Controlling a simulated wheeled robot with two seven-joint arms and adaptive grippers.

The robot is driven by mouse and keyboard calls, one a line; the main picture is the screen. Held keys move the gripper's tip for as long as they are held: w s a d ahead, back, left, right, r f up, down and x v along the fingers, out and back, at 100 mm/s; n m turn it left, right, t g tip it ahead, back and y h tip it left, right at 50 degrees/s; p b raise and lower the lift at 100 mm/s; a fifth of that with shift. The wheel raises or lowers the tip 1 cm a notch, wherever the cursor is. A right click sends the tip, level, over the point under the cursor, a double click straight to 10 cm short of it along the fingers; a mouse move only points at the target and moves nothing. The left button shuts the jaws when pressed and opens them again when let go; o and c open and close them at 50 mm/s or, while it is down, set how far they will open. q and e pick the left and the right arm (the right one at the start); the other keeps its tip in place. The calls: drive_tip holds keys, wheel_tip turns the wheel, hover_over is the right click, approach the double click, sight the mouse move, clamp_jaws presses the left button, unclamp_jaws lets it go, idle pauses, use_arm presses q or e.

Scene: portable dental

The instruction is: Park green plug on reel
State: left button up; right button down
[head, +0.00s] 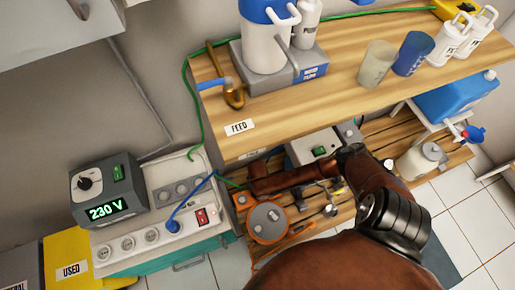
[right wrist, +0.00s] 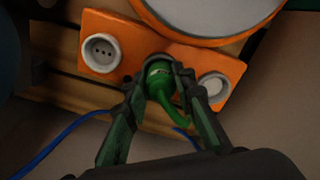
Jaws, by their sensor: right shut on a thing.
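In the right wrist view, my right gripper (right wrist: 165,78) is shut on the green plug (right wrist: 158,80), whose green cord curves down to the right. The plug is in front of the orange panel (right wrist: 105,25) of the reel, between a round white socket (right wrist: 102,53) on the left and another (right wrist: 212,88) on the right. The fingers and plug hide the panel behind them; I cannot tell whether the plug is seated. In the head view, the reel (head: 268,222) stands on the lower wooden shelf, with my right arm reaching across beside it. My left gripper is not in view.
A power unit (head: 155,215) with a blue plug (head: 173,226) and a 230 V display box (head: 108,196) stand left of the reel. The upper shelf (head: 340,75) overhangs behind. A blue cable (right wrist: 60,140) crosses the right wrist view.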

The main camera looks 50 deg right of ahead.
drive_tip(key=shift+f, duration=0.25)
drive_tip(key=c, duration=1.5)
unclamp_jaws()
drive_tip(key=shift+c, duration=0.2)
drive_tip(key=shift+r, duration=0.1)
wheel_tip(320, 180, up, 12)
